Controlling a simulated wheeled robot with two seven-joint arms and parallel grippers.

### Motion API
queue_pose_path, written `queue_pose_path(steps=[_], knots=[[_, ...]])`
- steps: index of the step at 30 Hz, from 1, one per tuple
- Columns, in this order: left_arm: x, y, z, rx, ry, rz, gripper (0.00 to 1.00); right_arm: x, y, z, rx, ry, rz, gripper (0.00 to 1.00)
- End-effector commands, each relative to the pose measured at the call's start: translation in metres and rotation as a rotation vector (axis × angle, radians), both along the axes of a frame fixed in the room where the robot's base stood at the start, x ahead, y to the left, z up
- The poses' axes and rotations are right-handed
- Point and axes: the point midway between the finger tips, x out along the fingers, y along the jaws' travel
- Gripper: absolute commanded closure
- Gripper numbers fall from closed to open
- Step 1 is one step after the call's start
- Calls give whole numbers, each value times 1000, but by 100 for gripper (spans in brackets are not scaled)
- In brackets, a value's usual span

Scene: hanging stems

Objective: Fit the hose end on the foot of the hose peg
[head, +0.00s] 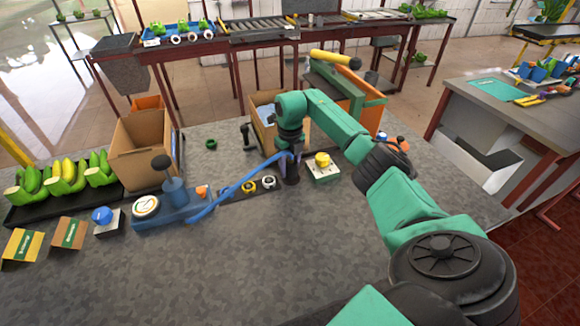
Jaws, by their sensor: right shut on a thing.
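A blue hose (234,188) runs from the blue pump (176,208) up to my right gripper (290,172). The pump has a round white dial and a black-knobbed handle. My right gripper points down over the middle of the table and is shut on the hose near its end. The hose end itself is mostly hidden by the dark fingers. I cannot clearly tell the hose peg from the dark parts around the gripper, so I cannot tell whether the hose end touches its foot. My left gripper is not in view.
A cardboard box (143,152), a banana tray (62,204) and a green ring (211,143) are farther left.

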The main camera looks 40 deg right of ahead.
Motion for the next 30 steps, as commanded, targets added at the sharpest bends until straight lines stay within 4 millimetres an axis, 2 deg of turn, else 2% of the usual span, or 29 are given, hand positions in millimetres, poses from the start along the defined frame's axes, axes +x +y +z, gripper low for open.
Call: queue_pose_path(steps=[27, 28, 30], knots=[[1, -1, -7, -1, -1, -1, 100, 0, 0, -11, 0, 0, 0, 100], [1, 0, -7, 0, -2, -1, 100, 0, 0, -11, 0, 0, 0, 37], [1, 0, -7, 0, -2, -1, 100, 0, 0, -10, 0, 0, 0, 14]])
